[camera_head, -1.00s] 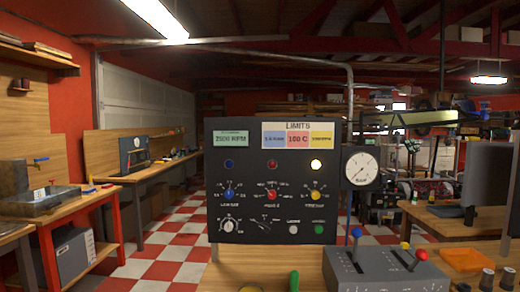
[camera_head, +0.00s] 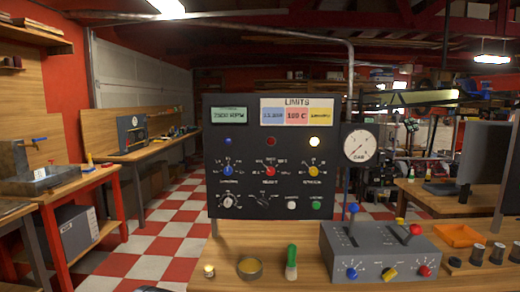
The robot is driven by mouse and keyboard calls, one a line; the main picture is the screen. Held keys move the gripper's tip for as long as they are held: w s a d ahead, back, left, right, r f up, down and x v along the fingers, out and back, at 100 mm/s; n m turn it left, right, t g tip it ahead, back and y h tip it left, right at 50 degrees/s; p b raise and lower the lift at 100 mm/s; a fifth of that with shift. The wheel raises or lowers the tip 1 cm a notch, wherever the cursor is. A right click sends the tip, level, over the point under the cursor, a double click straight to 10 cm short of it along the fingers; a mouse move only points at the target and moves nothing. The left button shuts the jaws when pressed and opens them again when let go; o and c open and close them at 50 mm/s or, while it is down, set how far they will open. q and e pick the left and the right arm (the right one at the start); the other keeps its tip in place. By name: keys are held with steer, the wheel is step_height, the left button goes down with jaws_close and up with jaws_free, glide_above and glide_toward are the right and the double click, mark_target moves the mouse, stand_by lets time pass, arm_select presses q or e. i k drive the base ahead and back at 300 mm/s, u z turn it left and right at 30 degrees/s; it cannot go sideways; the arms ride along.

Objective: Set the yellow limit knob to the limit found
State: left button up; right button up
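A dark control panel (camera_head: 255,206) stands upright on the bench. It carries a blue knob (camera_head: 228,171), a red knob (camera_head: 271,171) and a yellow knob (camera_head: 314,171), each in a ring of marks. The lamp above the yellow knob (camera_head: 314,141) is lit pale yellow. The LIMITS card (camera_head: 297,103) has blue, red and yellow fields; the red reads about 100 C, and the yellow text is too small to read. A grey lever box (camera_head: 345,242) also has a yellow knob (camera_head: 390,274) on its front, between blue and red ones. Neither gripper is identifiable.
A round dial gauge (camera_head: 360,146) is at the panel's right. A green-handled tool (camera_head: 291,262), a round tin (camera_head: 250,268) and a small brass-coloured piece (camera_head: 209,270) stand on the bench. An orange tray (camera_head: 459,236) and dark cylinders (camera_head: 477,254) are at right.

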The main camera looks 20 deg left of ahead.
mark_target(314, 171)
steer(key=z, duration=1.9)
steer(key=i, duration=1.45)
steer(key=u, duration=1)
